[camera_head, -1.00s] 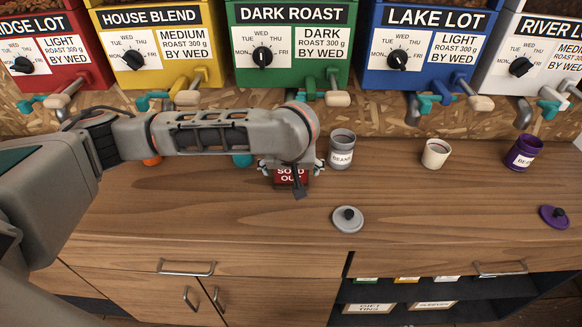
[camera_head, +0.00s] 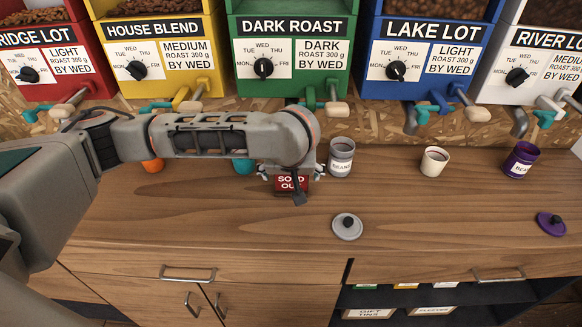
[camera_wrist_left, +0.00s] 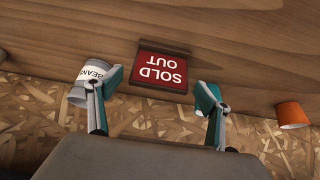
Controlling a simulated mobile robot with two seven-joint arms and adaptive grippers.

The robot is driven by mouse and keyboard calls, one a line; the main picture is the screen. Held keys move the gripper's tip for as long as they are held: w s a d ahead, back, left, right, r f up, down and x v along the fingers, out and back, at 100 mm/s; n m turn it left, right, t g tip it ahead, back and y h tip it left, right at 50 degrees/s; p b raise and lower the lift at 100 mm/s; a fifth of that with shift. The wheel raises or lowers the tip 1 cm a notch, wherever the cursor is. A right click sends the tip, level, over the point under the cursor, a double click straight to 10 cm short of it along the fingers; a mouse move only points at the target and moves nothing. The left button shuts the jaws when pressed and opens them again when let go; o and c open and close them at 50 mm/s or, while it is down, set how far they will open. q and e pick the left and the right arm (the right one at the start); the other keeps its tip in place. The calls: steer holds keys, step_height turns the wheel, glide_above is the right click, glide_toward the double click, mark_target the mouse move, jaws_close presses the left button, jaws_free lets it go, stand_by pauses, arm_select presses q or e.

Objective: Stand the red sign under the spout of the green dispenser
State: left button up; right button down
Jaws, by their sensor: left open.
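The red SOLD OUT sign (camera_head: 291,184) stands on the wooden counter below the green dispenser (camera_head: 292,83). It also shows in the left wrist view (camera_wrist_left: 160,70), upside down there, in front of and between the open fingers. My left gripper (camera_wrist_left: 155,95) is open, with a finger to each side of the sign and no visible contact. My right gripper is in neither view.
A grey BEANS canister (camera_head: 341,158) stands close to the right of the sign. A cream cup (camera_head: 434,162) and a purple canister (camera_head: 520,160) stand farther right. A grey lid (camera_head: 347,227) and a purple lid (camera_head: 551,224) lie nearer the front.

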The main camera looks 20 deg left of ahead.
arm_select(q)
steer(key=shift+s+r+p, duration=0.1)
steer(key=shift+r+p, duration=0.15)
steer(key=shift+p, duration=0.25)
steer(key=shift+s+d+r, duration=0.15)
steer(key=shift+r, duration=0.2)
steer(key=v, duration=0.8)
steer(key=shift+s+r, duration=0.25)
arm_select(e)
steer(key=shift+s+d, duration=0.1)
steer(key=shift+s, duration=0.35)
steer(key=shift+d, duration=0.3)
arm_select(q)
steer(key=shift+s+f, duration=0.1)
